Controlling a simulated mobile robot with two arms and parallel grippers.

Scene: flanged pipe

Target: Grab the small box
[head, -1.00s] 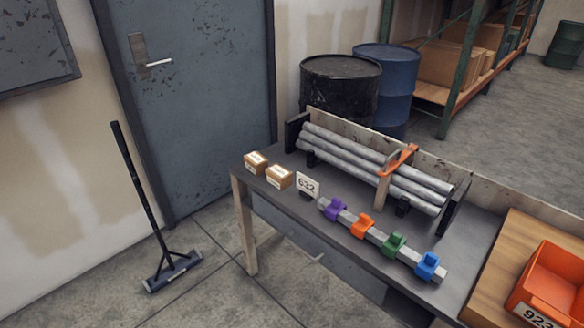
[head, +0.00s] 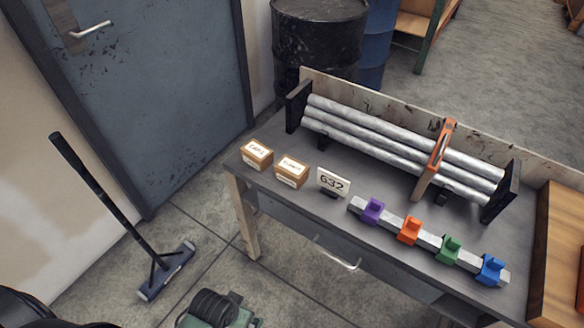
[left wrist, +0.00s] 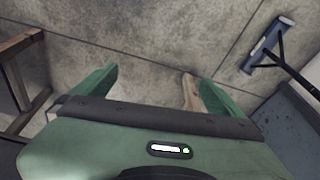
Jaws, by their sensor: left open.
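Two small brown cardboard boxes with white labels stand on the grey workbench's left end in the head view. The left small box (head: 257,155) is nearer the bench corner, and the right small box (head: 291,173) is beside it, with a narrow gap. My green left gripper (left wrist: 152,80) is open and empty in the left wrist view, with bare floor beyond its fingers. Part of its green and black body shows at the bottom of the head view, in front of and below the bench; its fingertips are not clear there. My right gripper is not in view.
The workbench (head: 345,236) also holds a 632 sign (head: 333,182), a bar with coloured clamps (head: 409,230) and a rack of pipes (head: 395,140). A broom (head: 165,270) stands on the floor at left. Drums (head: 318,40) stand behind the bench.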

